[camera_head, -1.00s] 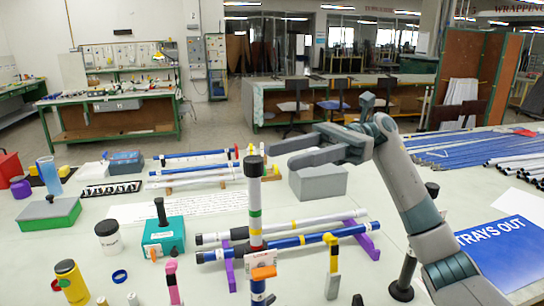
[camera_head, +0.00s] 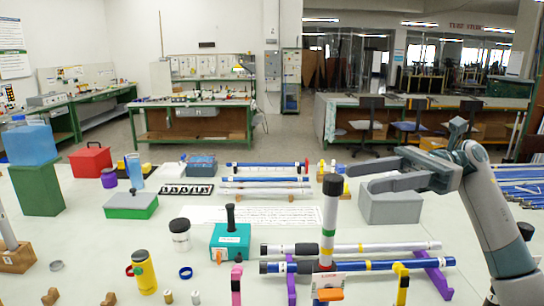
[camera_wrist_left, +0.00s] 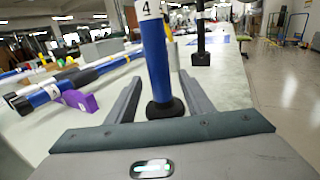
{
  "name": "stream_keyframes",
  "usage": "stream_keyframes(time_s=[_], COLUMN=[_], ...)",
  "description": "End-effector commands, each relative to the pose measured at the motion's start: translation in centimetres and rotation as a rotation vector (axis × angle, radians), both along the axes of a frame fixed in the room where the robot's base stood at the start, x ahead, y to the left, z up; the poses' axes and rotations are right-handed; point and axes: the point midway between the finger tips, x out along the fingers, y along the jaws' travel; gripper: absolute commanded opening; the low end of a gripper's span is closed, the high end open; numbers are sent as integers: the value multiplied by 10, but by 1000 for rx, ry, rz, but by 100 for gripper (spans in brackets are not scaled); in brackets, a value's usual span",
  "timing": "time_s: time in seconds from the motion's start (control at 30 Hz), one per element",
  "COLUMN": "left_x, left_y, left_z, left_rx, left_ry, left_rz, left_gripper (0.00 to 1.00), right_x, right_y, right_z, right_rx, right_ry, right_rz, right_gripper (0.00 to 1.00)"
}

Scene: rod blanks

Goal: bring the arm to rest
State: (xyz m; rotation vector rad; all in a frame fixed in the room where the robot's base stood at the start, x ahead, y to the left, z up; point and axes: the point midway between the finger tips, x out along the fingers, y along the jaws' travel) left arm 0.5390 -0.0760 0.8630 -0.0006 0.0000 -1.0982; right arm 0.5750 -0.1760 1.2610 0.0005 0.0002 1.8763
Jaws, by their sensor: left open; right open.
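My right gripper (camera_head: 360,177) is open and empty in the head view, its fingers pointing left above the table. It is just right of the black-capped top of an upright rod (camera_head: 328,222) with white, green and red bands. A grey box (camera_head: 390,207) stands behind and below it. My left gripper (camera_wrist_left: 160,76) shows only in the left wrist view, with its fingers apart. A blue upright rod (camera_wrist_left: 156,55) labelled 4, with a black foot, appears between those fingers; I cannot tell its depth from them.
White and blue rods (camera_head: 350,247) lie on purple supports (camera_head: 438,276) at the table's front. A teal box (camera_head: 230,242), a yellow bottle (camera_head: 145,272) and a green box (camera_head: 131,206) stand to the left. More blue rods (camera_head: 520,190) lie at the far right.

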Motion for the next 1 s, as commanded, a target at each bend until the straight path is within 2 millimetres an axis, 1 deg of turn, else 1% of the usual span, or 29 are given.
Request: stream_keyframes(time_s=[0.03, 0.17, 0.5, 0.63, 0.77, 1.0], left_x=[-2, -5, -5, -5, -5, -5], left_y=[4, 9, 10, 9, 9, 9], left_z=[0, 0, 1, 6, 19, 56], left_rx=[0, 0, 0, 0, 0, -1], left_ry=[0, -1, -1, -1, -1, 0], left_rz=[0, 0, -1, -1, -1, -1], left_gripper=[47, 47, 47, 47, 47, 47], right_x=[0, 0, 0, 0, 0, 0], right_y=[0, 0, 0, 0, 0, 0], right_z=[0, 0, 0, 6, 18, 55], right_rx=[0, 0, 0, 0, 0, 0], right_ry=[0, 0, 0, 0, 0, 0], right_rz=[0, 0, 0, 0, 0, 0], right_gripper=[44, 44, 44, 44, 44, 44])
